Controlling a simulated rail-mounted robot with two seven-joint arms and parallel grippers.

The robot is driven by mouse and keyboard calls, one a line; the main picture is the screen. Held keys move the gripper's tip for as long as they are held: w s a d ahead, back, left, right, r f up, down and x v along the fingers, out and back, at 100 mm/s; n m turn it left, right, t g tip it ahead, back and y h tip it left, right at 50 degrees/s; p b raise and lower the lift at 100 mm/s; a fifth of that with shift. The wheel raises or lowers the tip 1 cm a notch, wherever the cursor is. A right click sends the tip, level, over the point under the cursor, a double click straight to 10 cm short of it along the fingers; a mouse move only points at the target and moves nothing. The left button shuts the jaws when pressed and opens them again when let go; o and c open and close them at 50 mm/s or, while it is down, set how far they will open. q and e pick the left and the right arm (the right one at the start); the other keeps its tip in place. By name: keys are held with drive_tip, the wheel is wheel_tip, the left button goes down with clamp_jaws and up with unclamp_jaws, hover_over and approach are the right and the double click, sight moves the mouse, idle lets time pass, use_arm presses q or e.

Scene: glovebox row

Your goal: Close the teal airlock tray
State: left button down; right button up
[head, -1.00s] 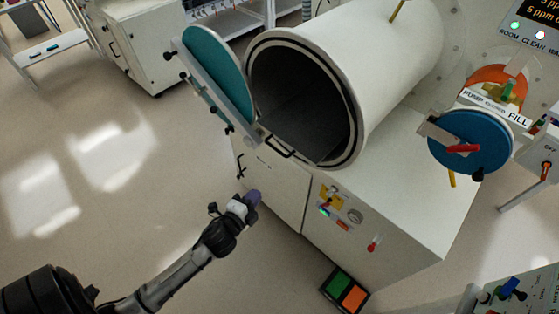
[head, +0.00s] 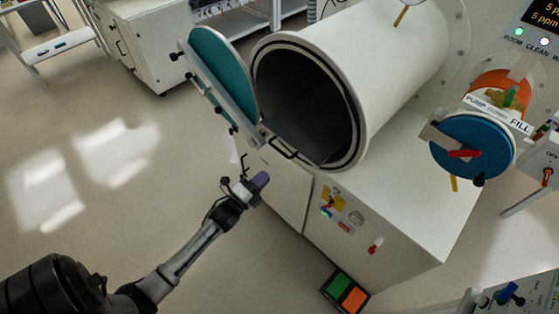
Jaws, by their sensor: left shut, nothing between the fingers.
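The airlock is a white horizontal tube (head: 395,75) with a dark open mouth. Its round teal door (head: 222,62) stands swung open to the left of the mouth. The dark grey tray (head: 312,138) lies in the bottom of the tube, and its black bar handle (head: 281,149) sticks out at the front rim. My left gripper (head: 262,179), with purple fingertips, is shut and empty. It is below and left of the handle, in front of the white cabinet, and appears apart from the handle. My right gripper is out of view.
The white cabinet (head: 370,200) under the tube carries a small control panel (head: 340,208). A green and orange pedal box (head: 345,291) lies on the floor. A blue round cover (head: 470,146) is at the right. The floor (head: 130,200) at left is clear.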

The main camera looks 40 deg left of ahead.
use_arm(q)
drive_tip(key=w+r, duration=0.1)
drive_tip(key=w, duration=0.6)
drive_tip(key=shift+w+r, duration=0.2)
drive_tip(key=shift+w, duration=0.15)
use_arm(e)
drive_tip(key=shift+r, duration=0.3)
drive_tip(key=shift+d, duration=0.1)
